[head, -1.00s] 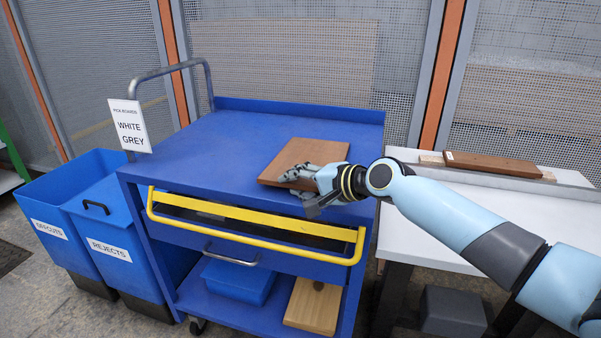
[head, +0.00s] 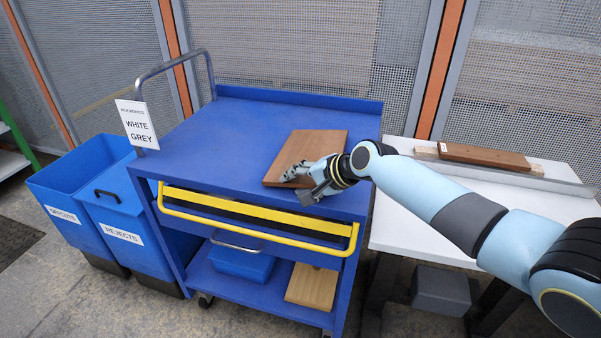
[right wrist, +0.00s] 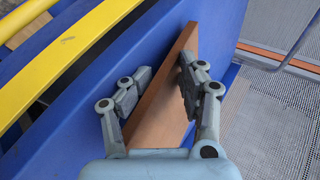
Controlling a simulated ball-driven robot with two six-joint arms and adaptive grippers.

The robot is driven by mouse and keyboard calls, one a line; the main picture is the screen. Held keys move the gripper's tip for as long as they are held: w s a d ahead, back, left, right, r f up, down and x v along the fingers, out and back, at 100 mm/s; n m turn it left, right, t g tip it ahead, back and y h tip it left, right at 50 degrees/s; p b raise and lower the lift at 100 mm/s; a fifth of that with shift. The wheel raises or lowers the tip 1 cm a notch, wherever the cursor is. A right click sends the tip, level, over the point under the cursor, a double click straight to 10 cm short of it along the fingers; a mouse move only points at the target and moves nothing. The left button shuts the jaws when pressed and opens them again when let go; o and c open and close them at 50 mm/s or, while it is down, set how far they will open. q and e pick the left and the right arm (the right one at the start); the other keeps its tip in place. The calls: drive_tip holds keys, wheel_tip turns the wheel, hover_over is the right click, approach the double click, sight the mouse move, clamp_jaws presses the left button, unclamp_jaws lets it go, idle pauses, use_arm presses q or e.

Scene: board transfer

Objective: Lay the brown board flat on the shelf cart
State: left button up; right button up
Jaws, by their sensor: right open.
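The brown board (head: 315,148) lies flat on the blue top of the shelf cart (head: 225,135), near its front right part. My right gripper (head: 294,172) is open at the board's near edge, with its fingers low over the cart top. In the right wrist view the board (right wrist: 160,112) shows as a narrow strip between the two open fingers (right wrist: 164,80). I cannot tell whether either finger touches it. Part of the near edge is hidden behind the gripper. My left gripper is not in view.
A second brown board (head: 485,156) lies on the white table (head: 420,225) at right. A yellow rail (head: 255,230) crosses the cart's front. A light wood board (head: 312,287) and blue bin sit on the lower shelf. Blue bins (head: 85,195) stand at left. The cart's left top is clear.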

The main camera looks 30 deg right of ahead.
sight(312, 184)
drive_tip(key=shift+r+g+h+p, duration=0.3)
drive_tip(key=shift+g+p, duration=0.5)
drive_tip(key=shift+p, duration=0.85)
drive_tip(key=shift+r+g+h+p, duration=0.25)
drive_tip(key=shift+g+p, duration=0.55)
drive_tip(key=shift+p, duration=0.85)
drive_tip(key=shift+s+g+p, duration=0.15)
drive_tip(key=shift+g+p, duration=0.35)
drive_tip(key=shift+p, duration=0.05)
drive_tip(key=shift+s+f, duration=0.1)
drive_tip(key=shift+f, duration=0.15)
drive_tip(key=shift+s, duration=0.15)
drive_tip(key=s+p, duration=0.1)
drive_tip(key=p, duration=0.1)
drive_tip(key=s+d+r+p, duration=0.1)
drive_tip(key=p, duration=0.1)
drive_tip(key=shift+s+r, duration=0.25)
drive_tip(key=shift+s, duration=0.1)
drive_tip(key=shift+f, duration=0.1)
